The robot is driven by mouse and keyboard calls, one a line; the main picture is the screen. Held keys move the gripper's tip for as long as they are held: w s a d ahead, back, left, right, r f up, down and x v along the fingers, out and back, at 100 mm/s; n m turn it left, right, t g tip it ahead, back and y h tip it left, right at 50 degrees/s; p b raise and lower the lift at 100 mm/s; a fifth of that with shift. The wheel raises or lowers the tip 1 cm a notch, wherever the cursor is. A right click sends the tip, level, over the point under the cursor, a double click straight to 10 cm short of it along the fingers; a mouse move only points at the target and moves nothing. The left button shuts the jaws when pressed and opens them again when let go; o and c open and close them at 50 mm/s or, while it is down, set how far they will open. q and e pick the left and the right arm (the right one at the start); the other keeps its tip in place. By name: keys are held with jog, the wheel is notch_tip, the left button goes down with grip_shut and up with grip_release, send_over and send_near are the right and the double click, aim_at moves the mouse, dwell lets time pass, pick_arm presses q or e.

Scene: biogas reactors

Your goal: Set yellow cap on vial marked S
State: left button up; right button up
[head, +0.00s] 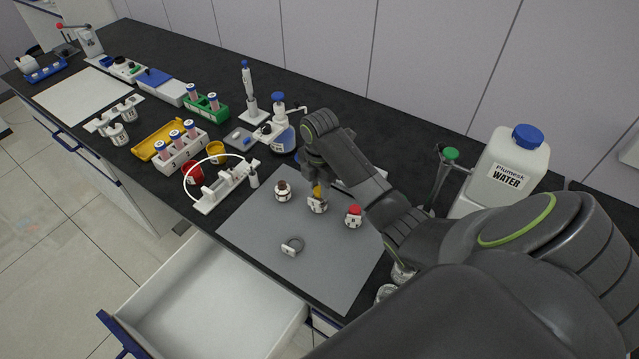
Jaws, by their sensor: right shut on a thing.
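The yellow cap (317,191) is between the fingers of my right gripper (315,181), which points down and is shut on it. Directly beneath is a small labelled vial (317,205) standing on the grey mat. The cap is at the vial's mouth; I cannot tell whether it is seated or just above. The label's letter is too small to read surely. My left gripper is not in view.
On the grey mat (255,235) stand a dark-capped vial (283,192) to the left and a red-capped vial (354,217) to the right. A white drawer (215,305) is open below. A water jug (505,172) stands at right.

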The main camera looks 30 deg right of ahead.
jog(key=shift+f, duration=0.5)
dwell(0.4)
jog(key=shift+f+p, duration=0.2)
jog(key=shift+p, duration=0.15)
dwell(0.4)
jog(key=o, duration=1)
jog(key=shift+o, duration=0.5)
jog(key=o, duration=0.3)
